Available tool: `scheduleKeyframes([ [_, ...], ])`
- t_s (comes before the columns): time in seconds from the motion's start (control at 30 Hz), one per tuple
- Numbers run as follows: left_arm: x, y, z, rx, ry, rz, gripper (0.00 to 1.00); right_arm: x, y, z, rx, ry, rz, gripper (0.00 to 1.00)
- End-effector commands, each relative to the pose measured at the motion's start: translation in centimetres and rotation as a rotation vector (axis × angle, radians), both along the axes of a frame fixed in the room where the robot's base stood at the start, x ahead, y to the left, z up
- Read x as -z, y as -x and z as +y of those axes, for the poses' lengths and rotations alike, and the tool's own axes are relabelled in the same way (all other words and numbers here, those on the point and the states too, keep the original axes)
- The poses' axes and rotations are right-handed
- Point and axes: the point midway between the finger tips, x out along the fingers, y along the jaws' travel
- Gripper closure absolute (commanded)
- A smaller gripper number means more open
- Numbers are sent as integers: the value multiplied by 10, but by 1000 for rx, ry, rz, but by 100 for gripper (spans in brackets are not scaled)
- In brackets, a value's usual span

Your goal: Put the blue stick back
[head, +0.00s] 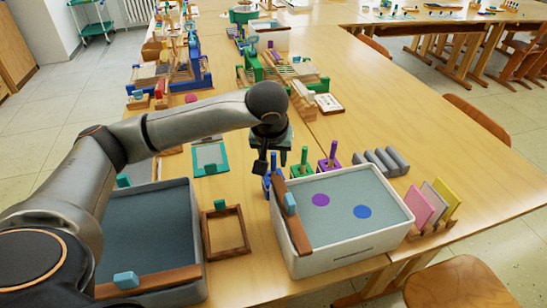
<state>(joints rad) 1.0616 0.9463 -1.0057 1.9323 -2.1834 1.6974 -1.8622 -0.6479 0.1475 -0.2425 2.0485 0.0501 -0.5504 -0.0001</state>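My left gripper (267,164) points down over the table at the back left corner of the white tub. Its dark fingers are small, and I cannot tell whether they are open or shut. Blue parts (267,184) show right under and behind the fingers; the blue stick and a blue holder are hard to tell apart there, partly hidden by the gripper and the tub. To the right stand a green holder with a green stick (304,155) and a purple holder with a purple stick (333,150), both upright. My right gripper is not in view.
The white tub (345,262) holds a grey-blue surface with a purple and a blue disc, and a wooden bar lies on its left side. A grey tub (150,235) and a wooden frame (225,231) are left. Grey blocks (381,162) and coloured panels (434,203) stand right.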

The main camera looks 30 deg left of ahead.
Motion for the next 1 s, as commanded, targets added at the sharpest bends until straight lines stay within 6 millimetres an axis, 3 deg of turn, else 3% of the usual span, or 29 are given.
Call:
scheduleKeyframes([
  [0.4, -10, 1, -1, 0, 0, -2, 55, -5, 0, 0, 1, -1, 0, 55],
  [0.8, -86, 29, -15, 1, 0, -6, 55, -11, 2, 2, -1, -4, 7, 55],
  [1.0, -109, 38, -20, 2, 1, -2, 55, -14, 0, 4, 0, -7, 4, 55],
])
